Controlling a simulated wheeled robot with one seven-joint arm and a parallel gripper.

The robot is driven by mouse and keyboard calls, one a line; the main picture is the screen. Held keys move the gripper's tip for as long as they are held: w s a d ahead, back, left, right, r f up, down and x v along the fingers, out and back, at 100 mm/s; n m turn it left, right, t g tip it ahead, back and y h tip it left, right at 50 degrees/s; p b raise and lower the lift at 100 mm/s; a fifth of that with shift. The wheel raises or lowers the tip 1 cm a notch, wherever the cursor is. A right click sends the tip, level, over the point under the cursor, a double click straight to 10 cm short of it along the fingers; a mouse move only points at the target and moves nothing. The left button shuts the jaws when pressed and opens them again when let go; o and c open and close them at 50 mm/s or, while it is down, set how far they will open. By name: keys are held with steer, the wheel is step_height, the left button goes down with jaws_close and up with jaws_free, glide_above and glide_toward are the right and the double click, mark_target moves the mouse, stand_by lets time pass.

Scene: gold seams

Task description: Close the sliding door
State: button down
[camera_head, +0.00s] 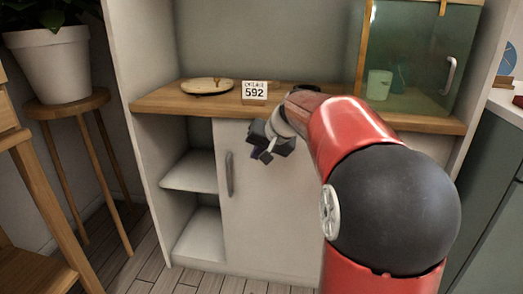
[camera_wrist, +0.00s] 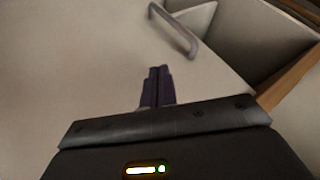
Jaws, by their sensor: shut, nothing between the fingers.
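The white sliding door (camera_head: 270,215) covers the middle of the lower cabinet. Its grey vertical bar handle (camera_head: 229,175) is near its left edge. Left of the door the cabinet stands open. My gripper (camera_head: 262,156) is in front of the door, right of the handle and below the wooden top. In the wrist view the gripper's dark fingers (camera_wrist: 157,72) are together and empty, with the handle (camera_wrist: 176,30) beyond them, apart from them. The door face (camera_wrist: 85,70) fills the left of that view. Whether the fingers touch the door cannot be told.
The open left compartment has a white shelf (camera_head: 190,172). A potted plant on a wooden stool (camera_head: 68,105) stands left.

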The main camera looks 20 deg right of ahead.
mark_target(234, 154)
steer(key=w+a+f, duration=0.1)
steer(key=w, duration=0.1)
steer(key=w+a+f, duration=0.1)
steer(key=a, duration=0.1)
steer(key=shift+w+f, duration=0.3)
steer(key=shift+w, duration=0.05)
steer(key=shift+w+a+r, duration=0.15)
steer(key=shift+w+a, duration=0.25)
steer(key=shift+a, duration=0.2)
steer(key=shift+w+a+r, duration=0.1)
steer(key=shift+w+a, duration=0.1)
steer(key=shift+a, duration=0.3)
steer(key=w+a+p, duration=0.6)
steer(key=a, duration=0.4)
steer(key=w+a+p, duration=0.7)
steer(key=a, duration=0.4)
